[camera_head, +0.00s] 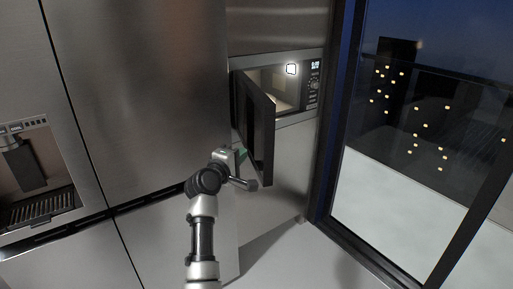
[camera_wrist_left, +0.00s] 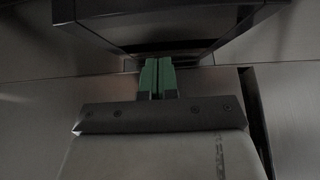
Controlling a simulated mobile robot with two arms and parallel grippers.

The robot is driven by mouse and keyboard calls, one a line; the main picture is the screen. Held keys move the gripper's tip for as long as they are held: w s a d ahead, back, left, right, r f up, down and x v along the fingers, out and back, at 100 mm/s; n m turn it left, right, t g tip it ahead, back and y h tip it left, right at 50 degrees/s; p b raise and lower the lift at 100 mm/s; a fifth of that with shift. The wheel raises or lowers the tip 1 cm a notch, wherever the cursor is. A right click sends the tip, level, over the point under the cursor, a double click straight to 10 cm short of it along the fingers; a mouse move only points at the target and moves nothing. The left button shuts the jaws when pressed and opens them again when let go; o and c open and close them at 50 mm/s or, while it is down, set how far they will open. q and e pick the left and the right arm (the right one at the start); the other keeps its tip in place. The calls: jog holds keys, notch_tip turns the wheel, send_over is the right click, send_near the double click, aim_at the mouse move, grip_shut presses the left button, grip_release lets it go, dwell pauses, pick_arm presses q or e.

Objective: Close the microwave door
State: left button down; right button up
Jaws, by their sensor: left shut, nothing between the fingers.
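The microwave (camera_head: 314,92) is built into the cabinet wall, with its lit interior visible. Its dark door (camera_head: 259,135) stands open, hinged at the left and swung out toward me. My left gripper (camera_head: 243,153) is at the left, outer side of the door, near its lower part; whether it touches the door I cannot tell. In the left wrist view, its green fingers (camera_wrist_left: 157,77) are together and hold nothing. A dark framed panel, apparently the door (camera_wrist_left: 165,46), spans the top of that view just beyond the fingertips. My right gripper is out of view.
A large steel refrigerator (camera_head: 150,90) with a dispenser (camera_head: 32,165) stands at the left. A dark-framed glass door or window (camera_head: 420,130) is at the right. The floor below the microwave cabinet (camera_head: 285,165) looks clear.

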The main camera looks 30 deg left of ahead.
aim_at(262, 144)
pick_arm(q)
jog(key=w, duration=0.1)
jog(key=w+d+p, duration=0.1)
jog(key=w, duration=0.1)
jog(key=w+d, duration=0.1)
jog(key=shift+w+d+r, duration=0.1)
jog(key=shift+w, duration=0.1)
jog(key=shift+w+d, duration=0.25)
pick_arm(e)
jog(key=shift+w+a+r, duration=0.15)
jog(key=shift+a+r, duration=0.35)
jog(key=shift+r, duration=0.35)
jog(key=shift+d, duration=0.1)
